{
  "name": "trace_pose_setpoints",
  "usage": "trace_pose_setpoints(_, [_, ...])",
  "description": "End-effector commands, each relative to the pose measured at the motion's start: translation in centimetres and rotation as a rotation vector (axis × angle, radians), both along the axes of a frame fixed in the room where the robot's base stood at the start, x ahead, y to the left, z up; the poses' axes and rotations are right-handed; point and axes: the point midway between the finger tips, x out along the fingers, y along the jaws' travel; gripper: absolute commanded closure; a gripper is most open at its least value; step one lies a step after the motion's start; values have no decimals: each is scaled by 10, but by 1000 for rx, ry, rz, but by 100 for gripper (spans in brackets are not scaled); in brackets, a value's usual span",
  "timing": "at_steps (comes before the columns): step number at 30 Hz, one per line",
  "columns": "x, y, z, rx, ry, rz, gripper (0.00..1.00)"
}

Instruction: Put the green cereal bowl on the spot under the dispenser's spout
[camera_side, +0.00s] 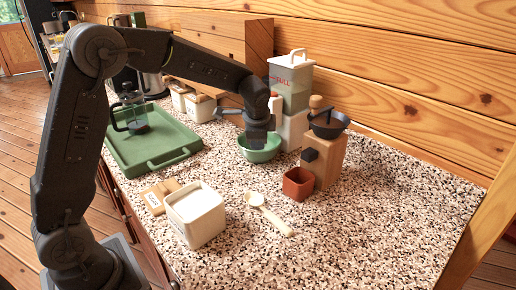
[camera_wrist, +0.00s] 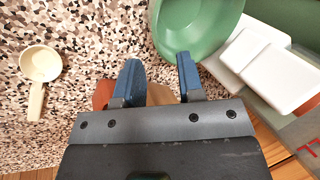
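The green cereal bowl (camera_side: 262,155) stands on the speckled counter beside the dispenser (camera_side: 291,85), which has a clear green-tinted hopper and white base. In the wrist view the bowl (camera_wrist: 203,22) fills the top middle, with white parts of the dispenser (camera_wrist: 272,80) just right of it. My gripper (camera_side: 257,138) is at the bowl in the side view. In the wrist view my gripper (camera_wrist: 160,72) has its blue fingers apart with nothing clearly between them. The right fingertip overlaps the bowl's rim; I cannot tell whether it touches. The spot under the spout is not clearly visible.
A wooden grinder (camera_side: 324,160) with a reddish cup (camera_side: 298,184) stands right of the dispenser. A white spoon (camera_side: 268,213) and white canister (camera_side: 194,214) lie in front. A green tray (camera_side: 150,152) with a press (camera_side: 131,112) is left. The right counter is clear.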

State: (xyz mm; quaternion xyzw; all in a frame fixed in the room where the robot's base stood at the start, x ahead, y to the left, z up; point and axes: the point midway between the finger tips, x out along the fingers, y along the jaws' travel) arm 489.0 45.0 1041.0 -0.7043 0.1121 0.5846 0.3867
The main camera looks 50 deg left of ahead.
Motion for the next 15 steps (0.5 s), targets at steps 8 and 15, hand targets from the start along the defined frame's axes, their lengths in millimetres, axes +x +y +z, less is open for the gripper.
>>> trace_pose_setpoints(8, [-7, -7, 22, 0, 0, 0, 65])
trace_pose_setpoints(15, [-34, -18, 46, -47, -42, 59, 65])
